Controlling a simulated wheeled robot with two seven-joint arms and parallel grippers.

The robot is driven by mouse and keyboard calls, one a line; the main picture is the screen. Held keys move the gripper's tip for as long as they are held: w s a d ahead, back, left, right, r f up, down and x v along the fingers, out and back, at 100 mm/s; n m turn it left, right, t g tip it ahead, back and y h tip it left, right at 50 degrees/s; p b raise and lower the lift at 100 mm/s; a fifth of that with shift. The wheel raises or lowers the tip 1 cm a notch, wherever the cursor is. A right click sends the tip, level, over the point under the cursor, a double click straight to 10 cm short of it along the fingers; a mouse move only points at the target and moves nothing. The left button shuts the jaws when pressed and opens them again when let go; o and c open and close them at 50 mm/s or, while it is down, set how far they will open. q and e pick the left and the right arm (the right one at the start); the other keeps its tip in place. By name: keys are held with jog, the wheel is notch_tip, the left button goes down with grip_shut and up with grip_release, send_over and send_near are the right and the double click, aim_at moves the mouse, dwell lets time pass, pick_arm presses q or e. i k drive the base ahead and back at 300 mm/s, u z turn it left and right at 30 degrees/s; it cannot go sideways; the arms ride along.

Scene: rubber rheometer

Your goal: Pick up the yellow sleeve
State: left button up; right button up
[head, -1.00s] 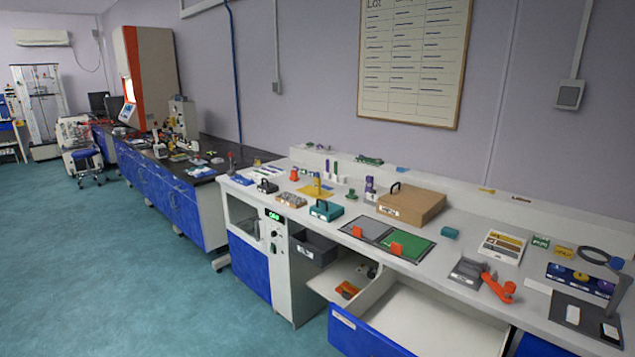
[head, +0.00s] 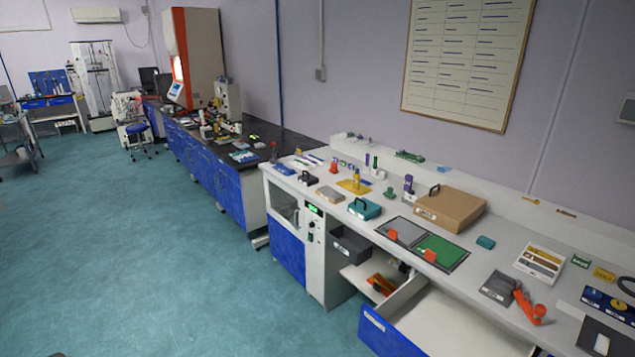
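A small upright yellow piece (head: 357,176) stands on a flat yellow mat (head: 345,186) toward the left part of the white bench (head: 476,270). It may be the yellow sleeve, but it is too small to be sure. A yellow round piece (head: 597,296) also shows in a blue rack at the far right. Neither of my grippers is in view.
A teal case (head: 365,209), a brown box (head: 450,208) and grey and green mats (head: 443,249) lie on the bench. A blue-fronted drawer (head: 385,332) stands open below. An orange-handled tool (head: 528,306) lies at right. The floor at left (head: 150,270) is clear.

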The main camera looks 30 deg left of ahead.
aim_at(356, 177)
jog(key=u, duration=1.1)
jog(key=i, duration=0.75)
jog(key=u, duration=0.85)
jog(key=i, duration=2.25)
jog(key=z, duration=2.55)
